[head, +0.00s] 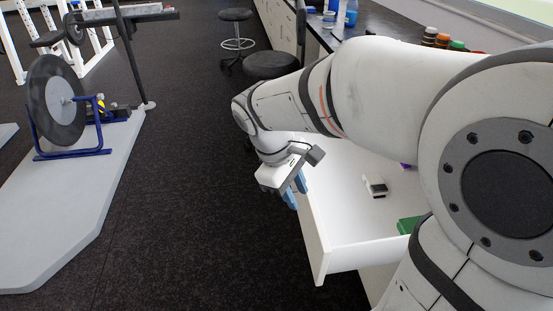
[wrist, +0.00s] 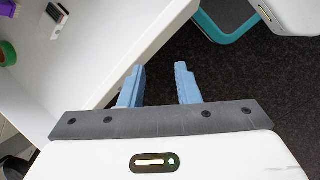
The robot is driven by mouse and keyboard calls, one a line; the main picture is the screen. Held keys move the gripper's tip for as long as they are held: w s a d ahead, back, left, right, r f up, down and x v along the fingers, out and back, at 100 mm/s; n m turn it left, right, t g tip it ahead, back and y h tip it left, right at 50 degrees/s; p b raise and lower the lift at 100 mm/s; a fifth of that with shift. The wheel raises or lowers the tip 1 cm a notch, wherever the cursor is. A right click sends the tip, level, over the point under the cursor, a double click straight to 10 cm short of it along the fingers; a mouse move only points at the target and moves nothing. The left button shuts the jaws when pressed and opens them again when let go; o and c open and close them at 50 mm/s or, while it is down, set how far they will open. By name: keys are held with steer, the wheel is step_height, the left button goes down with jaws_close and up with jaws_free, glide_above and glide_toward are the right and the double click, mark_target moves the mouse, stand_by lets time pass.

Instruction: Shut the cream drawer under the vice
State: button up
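The cream drawer (head: 319,235) stands pulled out, its interior showing white. In the head view its front panel faces left toward the aisle. In the wrist view its front rim (wrist: 150,55) runs diagonally past my fingers. My gripper (head: 294,190) is at the far end of the front panel, fingers pointing down. In the wrist view the gripper (wrist: 160,85) has its blue fingers apart with dark floor between them. The left finger overlaps the rim's edge in the picture; I cannot tell whether they touch. No vice shows, and my arm hides much of the bench.
A dark stool (head: 271,65) stands beyond the gripper. The dark floor (head: 200,200) left of the drawer is clear up to the ergometer's grey platform (head: 70,190).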

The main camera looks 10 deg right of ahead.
steer(key=w+a+f+n+h+b, duration=0.1)
steer(key=w+a+f+n+b, duration=0.1)
steer(key=a+f, duration=0.1)
steer(key=w+a+f+n+h+b, duration=0.1)
steer(key=w+a+f+n+h, duration=0.1)
steer(key=a+n, duration=0.1)
steer(key=w+a+f+n+h+b, duration=0.2)
steer(key=a+f+n, duration=0.1)
steer(key=shift+w+a+f+t+b, duration=0.3)
steer(key=shift+w+a+b, duration=0.05)
steer(key=shift+w+a, duration=0.05)
jaws_close()
steer(key=d+f+b, duration=0.1)
steer(key=d+f, duration=0.1)
steer(key=d, duration=0.1)
steer(key=d+f+b, duration=0.1)
steer(key=d+f, duration=0.1)
steer(key=d, duration=0.2)
steer(key=d+f+b, duration=0.1)
steer(key=d+f, duration=0.1)
steer(key=d, duration=0.2)
steer(key=shift+f, duration=0.4)
